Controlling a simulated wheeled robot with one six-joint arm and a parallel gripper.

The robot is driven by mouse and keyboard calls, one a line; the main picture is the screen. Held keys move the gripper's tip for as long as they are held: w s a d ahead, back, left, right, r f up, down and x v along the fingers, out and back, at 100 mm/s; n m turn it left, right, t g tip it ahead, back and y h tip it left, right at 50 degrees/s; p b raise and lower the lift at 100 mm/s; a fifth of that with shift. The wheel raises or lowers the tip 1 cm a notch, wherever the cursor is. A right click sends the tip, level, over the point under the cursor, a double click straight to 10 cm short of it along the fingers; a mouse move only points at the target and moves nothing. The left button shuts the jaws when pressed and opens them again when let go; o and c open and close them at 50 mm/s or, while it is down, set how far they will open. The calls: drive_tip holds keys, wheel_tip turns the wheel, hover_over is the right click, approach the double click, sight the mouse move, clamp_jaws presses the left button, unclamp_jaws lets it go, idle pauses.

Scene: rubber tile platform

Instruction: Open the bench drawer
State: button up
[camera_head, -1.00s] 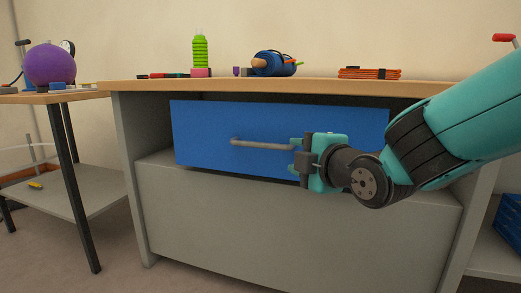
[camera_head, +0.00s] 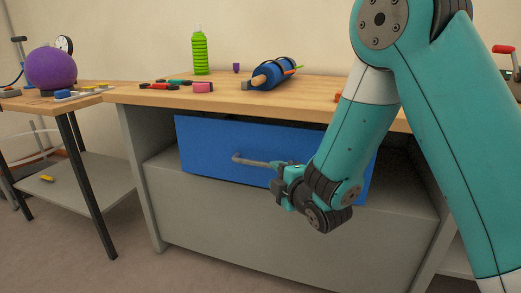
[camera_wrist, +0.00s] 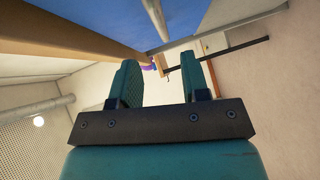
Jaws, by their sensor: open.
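The bench drawer has a blue front (camera_head: 220,145) set under the wooden top, with a dark gap above it. A grey bar handle (camera_head: 255,161) runs across it. I cannot tell how far out the drawer stands. My gripper (camera_head: 280,176) is at the right end of the handle, which it partly hides. In the wrist view my gripper (camera_wrist: 160,70) is open, with nothing between the fingertips. The handle bar (camera_wrist: 155,18) lies beyond the fingers there, in front of the blue drawer front (camera_wrist: 100,12). Contact with the handle cannot be told.
The wooden bench top (camera_head: 330,86) carries a green bottle (camera_head: 200,53), a blue roll (camera_head: 270,74) and small tools. A side table (camera_head: 60,101) with a purple ball (camera_head: 50,70) stands left. Floor is clear before the bench.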

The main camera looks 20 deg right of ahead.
sight(260, 165)
drive_tip(key=x, duration=0.8)
drive_tip(key=shift+a+f, duration=0.1)
drive_tip(key=shift+f, duration=0.05)
drive_tip(key=shift+w+a, duration=0.1)
drive_tip(key=shift+w, duration=0.5)
clamp_jaws()
